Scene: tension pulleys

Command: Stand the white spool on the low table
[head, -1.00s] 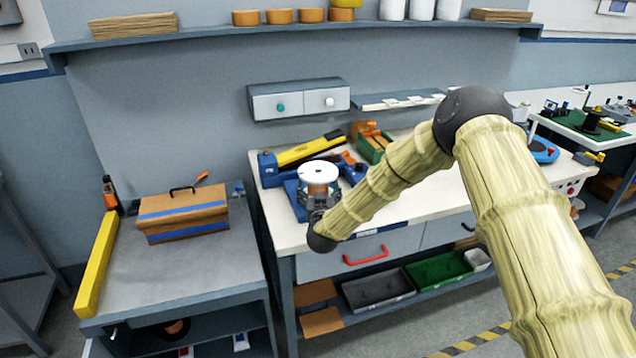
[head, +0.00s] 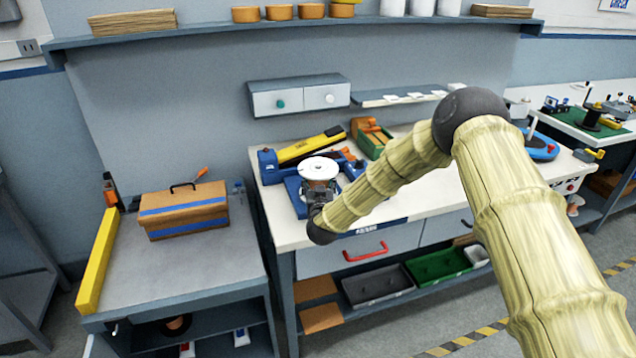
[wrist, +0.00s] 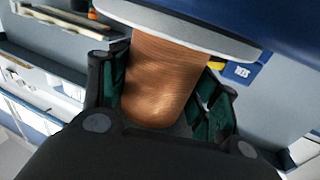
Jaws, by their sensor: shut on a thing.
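The white spool (head: 318,168) is in my gripper (head: 320,190), held in front of and above the left end of the white workbench in the head view. Its pale round flange faces up. In the wrist view the spool's copper-coloured winding (wrist: 165,80) sits between the two dark green-padded fingers of my gripper (wrist: 165,100), with a pale flange edge beyond it. The low table (head: 150,285) is the grey-topped one at the left, lower than the workbench. The spool is to the right of it and apart from it.
A brown toolbox (head: 183,212) with blue bands stands at the low table's back, and a yellow bar (head: 95,262) lies along its left edge. The table's front middle is clear. The workbench (head: 420,205) carries a blue fixture and a yellow tool (head: 310,147).

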